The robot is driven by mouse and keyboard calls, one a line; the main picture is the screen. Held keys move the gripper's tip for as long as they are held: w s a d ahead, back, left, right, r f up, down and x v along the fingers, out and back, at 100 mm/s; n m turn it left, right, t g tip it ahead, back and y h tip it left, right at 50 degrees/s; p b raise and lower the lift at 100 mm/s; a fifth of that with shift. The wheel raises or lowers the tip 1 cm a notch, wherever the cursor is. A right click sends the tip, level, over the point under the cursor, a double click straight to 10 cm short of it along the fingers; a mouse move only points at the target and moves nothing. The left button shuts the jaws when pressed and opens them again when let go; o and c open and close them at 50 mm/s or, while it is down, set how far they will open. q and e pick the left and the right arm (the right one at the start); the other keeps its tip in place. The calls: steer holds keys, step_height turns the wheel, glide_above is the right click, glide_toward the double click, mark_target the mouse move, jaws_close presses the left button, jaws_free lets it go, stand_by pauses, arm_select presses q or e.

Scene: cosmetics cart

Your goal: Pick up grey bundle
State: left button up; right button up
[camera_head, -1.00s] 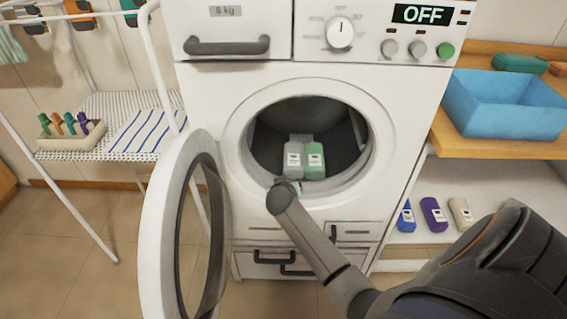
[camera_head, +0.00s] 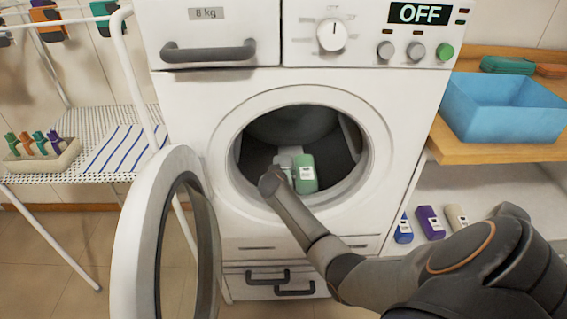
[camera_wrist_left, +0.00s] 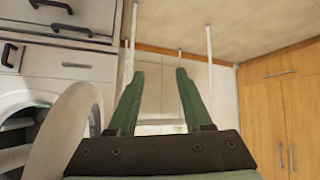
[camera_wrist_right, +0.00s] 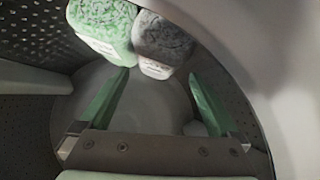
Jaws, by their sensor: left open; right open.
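The grey bundle (camera_head: 287,157) lies inside the washing machine drum (camera_head: 300,126), beside the green bundle (camera_head: 305,175). In the head view my right forearm hides its lower part. In the right wrist view the grey bundle (camera_wrist_right: 163,42) is at the top centre, touching or nearly touching the green bundle (camera_wrist_right: 102,28). My right gripper (camera_wrist_right: 158,73) is inside the door opening, open and empty, its fingertips just short of the bundles. My left gripper (camera_wrist_left: 159,68) is open and empty, outside the machine, and is not in the head view.
The round door (camera_head: 137,245) stands open at the left of the opening. A blue basin (camera_head: 505,112) is on the wooden shelf at right, above several bottles (camera_head: 430,222). A drying rack (camera_head: 128,45) with a small tray (camera_head: 40,160) stands at left.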

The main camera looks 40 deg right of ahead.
steer(key=b+x, duration=0.1)
steer(key=x, duration=0.2)
steer(key=shift+d+f+b, duration=0.15)
steer(key=shift+f+b, duration=0.1)
steer(key=shift+b, duration=0.1)
steer(key=shift+w+d+f, duration=0.25)
steer(key=shift+w+d, duration=0.1)
steer(key=shift+f, duration=0.1)
steer(key=c, duration=1)
steer(key=shift+c, duration=1.4)
